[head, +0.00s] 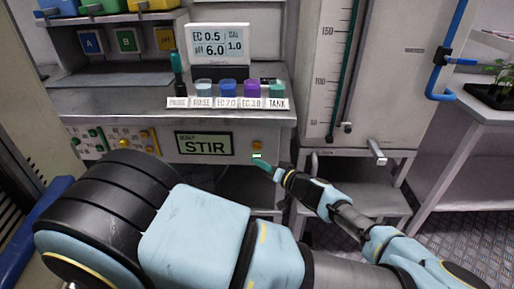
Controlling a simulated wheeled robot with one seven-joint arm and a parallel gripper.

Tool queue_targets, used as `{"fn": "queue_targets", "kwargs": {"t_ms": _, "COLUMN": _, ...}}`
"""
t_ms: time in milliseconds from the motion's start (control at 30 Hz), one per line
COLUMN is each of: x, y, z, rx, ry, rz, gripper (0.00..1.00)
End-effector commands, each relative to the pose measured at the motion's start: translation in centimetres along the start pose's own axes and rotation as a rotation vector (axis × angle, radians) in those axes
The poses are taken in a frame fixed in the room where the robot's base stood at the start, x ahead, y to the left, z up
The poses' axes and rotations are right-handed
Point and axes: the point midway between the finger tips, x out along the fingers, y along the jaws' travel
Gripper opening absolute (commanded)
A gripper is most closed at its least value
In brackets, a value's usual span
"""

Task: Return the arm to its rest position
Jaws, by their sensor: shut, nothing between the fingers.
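My arm comes in from the bottom of the head view and bends round on the right. Its end, my gripper (262,163), is in front of the lower front of the bench, just below the STIR panel's right end. The gripper has green fingertips, is shut and holds nothing. It appears apart from the bench, though the exact gap cannot be told.
The grey bench (120,100) carries several cups behind labels, a probe (177,75) and a meter display (216,46). A tall tank (385,70) stands right, beside a side table (480,110) with a plant.

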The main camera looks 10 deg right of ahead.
Motion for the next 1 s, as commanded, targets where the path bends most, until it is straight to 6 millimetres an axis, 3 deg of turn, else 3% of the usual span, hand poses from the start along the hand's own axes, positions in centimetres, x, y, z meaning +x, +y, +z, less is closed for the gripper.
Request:
{"fn": "queue_targets", "kwargs": {"t_ms": 267, "x": 0.1, "y": -0.1, "z": 0.1, "rx": 0.001, "ry": -0.007, "rz": -0.002, "gripper": 0.0}}
{"fn": "queue_targets", "kwargs": {"t_ms": 367, "x": 0.8, "y": -0.9, "z": 1.0, "rx": 0.013, "ry": -0.063, "rz": -0.02, "gripper": 0.0}}
{"fn": "queue_targets", "kwargs": {"t_ms": 533, "x": 2.7, "y": -4.5, "z": 5.2, "rx": 0.077, "ry": -0.318, "rz": -0.074, "gripper": 0.0}}
{"fn": "queue_targets", "kwargs": {"t_ms": 700, "x": 2.5, "y": -8.0, "z": 9.6, "rx": 0.145, "ry": -0.636, "rz": -0.07, "gripper": 0.0}}
{"fn": "queue_targets", "kwargs": {"t_ms": 833, "x": 1.3, "y": -10.0, "z": 11.4, "rx": 0.175, "ry": -0.852, "rz": -0.014, "gripper": 0.0}}
{"fn": "queue_targets", "kwargs": {"t_ms": 1000, "x": -0.8, "y": -11.9, "z": 11.7, "rx": 0.178, "ry": -1.085, "rz": 0.117, "gripper": 0.0}}
